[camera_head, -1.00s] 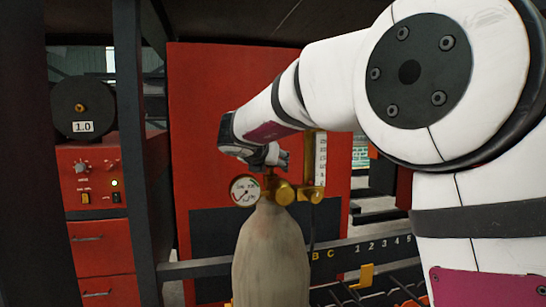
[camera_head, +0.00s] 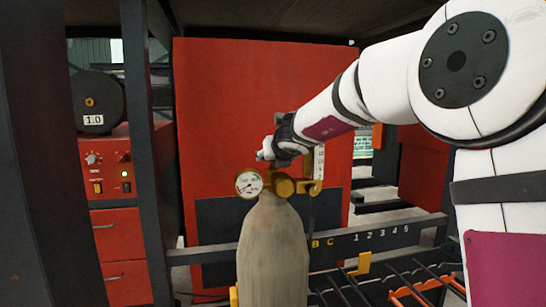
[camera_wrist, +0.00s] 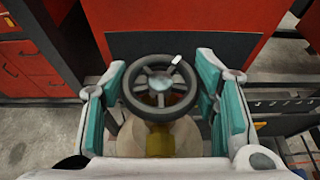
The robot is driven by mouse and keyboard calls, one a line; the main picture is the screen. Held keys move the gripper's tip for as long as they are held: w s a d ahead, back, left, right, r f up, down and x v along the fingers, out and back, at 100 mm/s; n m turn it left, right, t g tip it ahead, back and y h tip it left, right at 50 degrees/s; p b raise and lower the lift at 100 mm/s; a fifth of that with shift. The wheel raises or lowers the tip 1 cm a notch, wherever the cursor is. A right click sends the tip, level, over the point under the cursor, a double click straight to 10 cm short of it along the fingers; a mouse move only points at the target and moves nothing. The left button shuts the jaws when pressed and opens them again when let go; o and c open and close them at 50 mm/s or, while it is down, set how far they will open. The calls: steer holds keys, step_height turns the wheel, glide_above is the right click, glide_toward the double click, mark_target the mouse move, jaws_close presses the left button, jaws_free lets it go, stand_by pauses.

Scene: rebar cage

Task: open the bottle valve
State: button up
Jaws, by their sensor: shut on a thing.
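A grey gas bottle (camera_head: 272,255) stands upright in the middle of the head view. A round pressure gauge (camera_head: 249,183) and brass regulator fittings (camera_head: 283,188) sit at its top. In the wrist view the dark valve handwheel (camera_wrist: 159,84) has spokes, a pale hub and a small white mark on its upper right rim. My gripper (camera_wrist: 159,77) has its teal-padded fingers on the left and right of the wheel and is shut on it. In the head view my gripper (camera_head: 267,152) is above the gauge, and the wheel is mostly hidden by it.
A clear scaled tube (camera_head: 319,163) stands just right of the regulator. A red panel (camera_head: 225,100) is behind the bottle. A red cabinet with a dial and green light (camera_head: 108,172) is at left. A rail with numbers (camera_head: 380,236) and dark bars lie at right.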

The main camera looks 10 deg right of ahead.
stand_by(0.6)
steer(key=o, duration=1.2)
steer(key=shift+c, duration=0.2)
steer(key=shift+r, duration=0.15)
steer(key=shift+w+d+r, duration=0.1)
steer(key=shift+r, duration=0.7)
step_height(320, 180, up, 8)
steer(key=shift+r, duration=0.1)
